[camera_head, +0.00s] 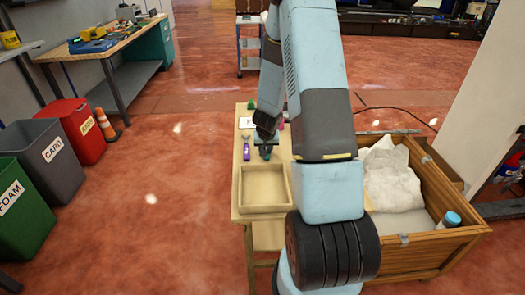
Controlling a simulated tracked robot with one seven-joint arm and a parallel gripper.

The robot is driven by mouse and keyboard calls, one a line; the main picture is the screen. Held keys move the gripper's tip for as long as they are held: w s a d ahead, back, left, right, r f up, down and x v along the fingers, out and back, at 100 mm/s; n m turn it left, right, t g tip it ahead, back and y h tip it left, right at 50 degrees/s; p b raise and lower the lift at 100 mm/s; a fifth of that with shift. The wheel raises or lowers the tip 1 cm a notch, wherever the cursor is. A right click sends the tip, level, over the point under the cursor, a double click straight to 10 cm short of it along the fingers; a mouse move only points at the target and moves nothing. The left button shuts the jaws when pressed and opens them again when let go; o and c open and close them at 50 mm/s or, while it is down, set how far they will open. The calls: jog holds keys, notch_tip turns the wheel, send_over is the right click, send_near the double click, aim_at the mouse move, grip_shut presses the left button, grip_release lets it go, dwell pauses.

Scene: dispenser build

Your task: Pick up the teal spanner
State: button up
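A small teal item (265,153), probably the teal spanner, shows at the fingers of my gripper (266,143), above the small wooden table (239,190). It is too small and too covered for me to make out its full shape. My gripper points down over the table, just behind the shallow wooden tray. I cannot tell whether the fingers are apart, or whether they touch the teal item. My own arm hides the right part of the table.
A purple tool (246,148) lies left of my gripper. A white card (246,123), a green item (251,105) and a pink item (281,125) lie behind. The empty wooden tray (264,209) is in front. A wooden crate (425,255) with white bags stands right.

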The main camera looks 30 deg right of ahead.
grip_shut()
jog(key=shift+s+f, duration=0.1)
dwell(0.8)
